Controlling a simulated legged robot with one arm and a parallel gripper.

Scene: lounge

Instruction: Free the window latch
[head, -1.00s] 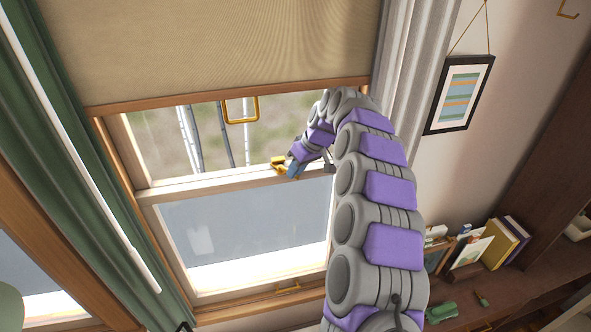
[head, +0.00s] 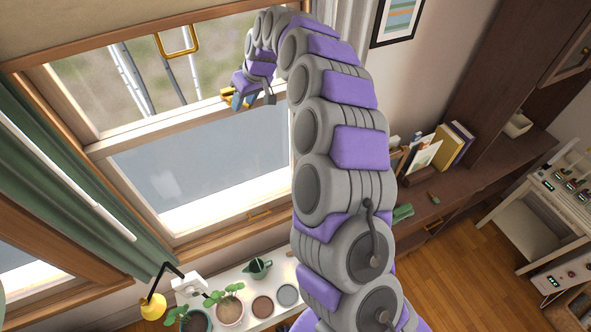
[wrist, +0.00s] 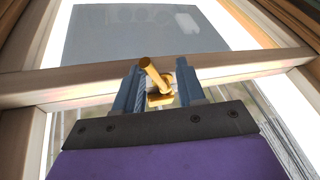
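The brass window latch (head: 227,95) sits on the wooden rail between the upper and lower panes. In the wrist view the latch (wrist: 152,72) has a round-ended lever tilted up to the left above a brass base. My gripper (head: 236,100) is at the latch. In the wrist view its two blue-grey fingers (wrist: 158,88) stand apart, one on each side of the latch, with narrow gaps showing. The lower part of the latch base is partly hidden by the gripper body.
A dark shelf (head: 440,205) with books stands right.

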